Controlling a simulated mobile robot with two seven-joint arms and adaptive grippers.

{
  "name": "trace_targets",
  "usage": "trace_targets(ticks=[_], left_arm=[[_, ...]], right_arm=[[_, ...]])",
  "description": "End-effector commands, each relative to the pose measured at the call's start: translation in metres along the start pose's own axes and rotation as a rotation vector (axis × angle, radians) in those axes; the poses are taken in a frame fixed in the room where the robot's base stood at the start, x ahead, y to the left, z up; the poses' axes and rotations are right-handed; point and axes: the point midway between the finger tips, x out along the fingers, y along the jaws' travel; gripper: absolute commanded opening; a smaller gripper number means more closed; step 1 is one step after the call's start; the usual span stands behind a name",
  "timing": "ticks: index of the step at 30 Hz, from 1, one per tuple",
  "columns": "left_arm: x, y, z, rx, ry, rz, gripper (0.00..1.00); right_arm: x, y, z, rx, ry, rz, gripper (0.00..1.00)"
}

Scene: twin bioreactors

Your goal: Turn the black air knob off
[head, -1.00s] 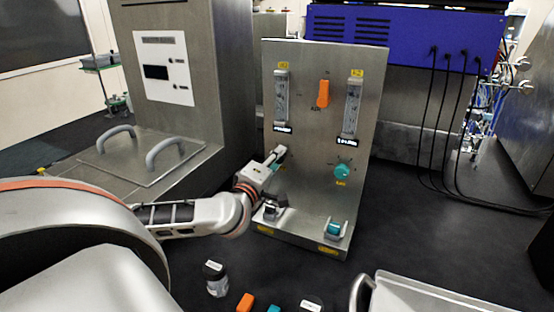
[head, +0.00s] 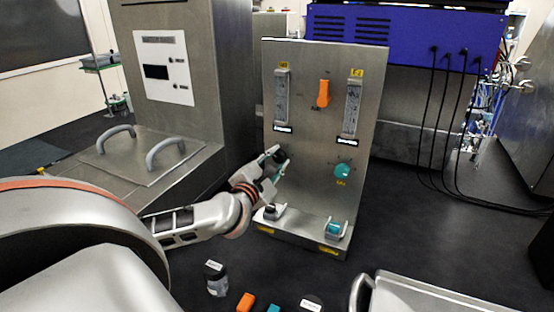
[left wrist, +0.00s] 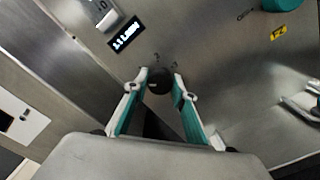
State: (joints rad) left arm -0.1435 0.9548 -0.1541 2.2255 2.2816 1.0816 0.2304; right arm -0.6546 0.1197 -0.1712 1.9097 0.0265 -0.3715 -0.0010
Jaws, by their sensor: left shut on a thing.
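The black air knob (left wrist: 160,82) sits on the steel panel (head: 308,140), below the left flow meter (head: 282,95). In the left wrist view it lies between the fingertips of my left gripper (left wrist: 160,86), one finger on each side. In the head view my left gripper (head: 273,162) reaches the panel's lower left and largely hides the knob. The gripper is shut on the knob, and its wrist looks rolled. The knob's pointer cannot be made out. My right gripper is not in view.
A teal knob (head: 342,171) is to the right on the panel, and an orange handle (head: 323,94) is above. Two small clamps (head: 336,230) stand on the panel's base. A lidded jar (head: 215,279) stands in front, and a metal tray (head: 430,294) is at lower right.

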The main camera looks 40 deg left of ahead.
Motion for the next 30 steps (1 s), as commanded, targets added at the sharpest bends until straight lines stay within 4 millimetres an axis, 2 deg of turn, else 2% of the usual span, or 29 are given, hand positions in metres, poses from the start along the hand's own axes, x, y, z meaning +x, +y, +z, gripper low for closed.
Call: trace_targets(ticks=[18, 30], left_arm=[[0.0, -0.0006, -0.0002, -0.53, 0.001, 0.001, 0.04], [0.0, -0.0007, 0.0002, -0.68, 0.0, 0.0, 0.04]], right_arm=[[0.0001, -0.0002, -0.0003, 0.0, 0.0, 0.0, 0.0], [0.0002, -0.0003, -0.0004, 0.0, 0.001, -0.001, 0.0]])
